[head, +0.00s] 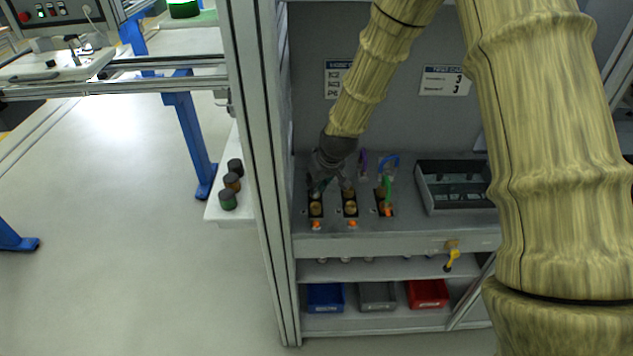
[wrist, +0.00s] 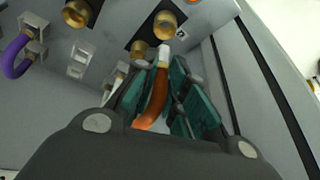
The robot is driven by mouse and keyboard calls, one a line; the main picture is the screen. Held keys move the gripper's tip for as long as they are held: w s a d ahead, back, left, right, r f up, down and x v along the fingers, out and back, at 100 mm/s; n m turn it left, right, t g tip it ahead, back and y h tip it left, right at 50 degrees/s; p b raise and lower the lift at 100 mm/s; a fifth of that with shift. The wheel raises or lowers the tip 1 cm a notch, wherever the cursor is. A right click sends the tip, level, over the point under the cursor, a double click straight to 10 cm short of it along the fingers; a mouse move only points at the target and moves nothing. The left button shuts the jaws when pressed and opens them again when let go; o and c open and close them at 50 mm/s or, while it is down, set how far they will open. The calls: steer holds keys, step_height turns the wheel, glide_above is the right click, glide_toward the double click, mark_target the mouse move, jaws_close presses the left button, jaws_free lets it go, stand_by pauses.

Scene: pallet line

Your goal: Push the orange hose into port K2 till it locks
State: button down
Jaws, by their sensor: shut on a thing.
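My gripper (wrist: 170,82) has its teal-padded fingers around the orange hose (wrist: 153,100). The hose's white end (wrist: 164,54) sticks out past the fingertips, toward a brass port (wrist: 163,24) on the panel. The tip looks close to the port but outside it. In the head view my gripper (head: 320,186) is low over the left brass port (head: 316,208). A middle brass port (head: 350,207) is beside it. The orange hose cannot be made out in the head view. I cannot read which port is K2.
A purple hose (head: 363,160) and a blue hose (head: 389,160) are behind. A grey tray (head: 428,207) is to the right. The cabinet's upright post (head: 262,170) is close on the left.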

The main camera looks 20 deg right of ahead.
mark_target(317, 195)
steer(key=shift+f+b, duration=1.65)
steer(key=shift+f, duration=1.2)
